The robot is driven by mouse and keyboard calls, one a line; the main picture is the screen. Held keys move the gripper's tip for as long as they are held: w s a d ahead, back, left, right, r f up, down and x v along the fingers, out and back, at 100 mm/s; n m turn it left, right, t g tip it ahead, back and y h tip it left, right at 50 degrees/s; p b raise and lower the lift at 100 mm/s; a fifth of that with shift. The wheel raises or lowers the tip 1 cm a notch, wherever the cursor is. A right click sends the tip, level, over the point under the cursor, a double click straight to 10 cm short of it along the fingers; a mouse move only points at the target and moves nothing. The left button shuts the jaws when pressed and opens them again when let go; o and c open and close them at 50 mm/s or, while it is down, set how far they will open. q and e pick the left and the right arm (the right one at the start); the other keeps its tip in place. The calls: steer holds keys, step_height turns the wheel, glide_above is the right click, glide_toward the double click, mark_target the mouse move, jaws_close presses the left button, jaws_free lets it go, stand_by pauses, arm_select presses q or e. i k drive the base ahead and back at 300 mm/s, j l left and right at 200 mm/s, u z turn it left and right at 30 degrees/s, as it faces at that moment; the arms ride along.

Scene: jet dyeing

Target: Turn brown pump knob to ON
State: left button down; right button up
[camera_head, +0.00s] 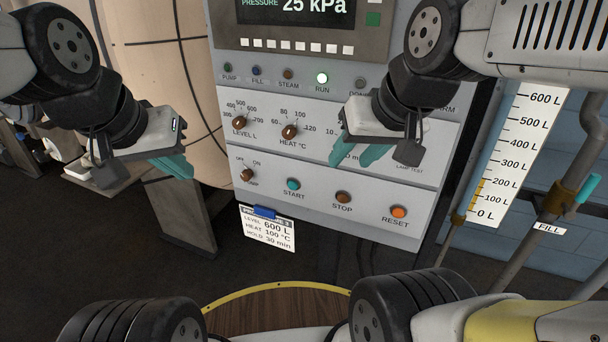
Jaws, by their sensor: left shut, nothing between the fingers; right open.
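The brown pump knob (248,174) is at the lower left of the grey control panel (330,232), with OFF and ON printed above it. Its pointer is too small to read. My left gripper (182,167) is shut and empty, left of the panel and at about the knob's height in the picture, apart from the knob. My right gripper (358,155) is open, in front of the panel's middle right, and hides part of a knob row there.
Right of the pump knob are the teal START button (293,184), STOP button (343,197) and orange RESET button (398,212). Above are the LEVEL knob (239,122) and HEAT knob (290,132). A card (267,230) hangs below.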

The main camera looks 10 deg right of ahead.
mark_target(246, 176)
steer(key=k+u, duration=0.2)
steer(key=u, duration=0.2)
steer(key=k+j+u, duration=0.1)
steer(key=u, duration=0.35)
steer(key=k+j+u, duration=0.15)
steer(key=u, duration=0.25)
steer(key=k, duration=0.05)
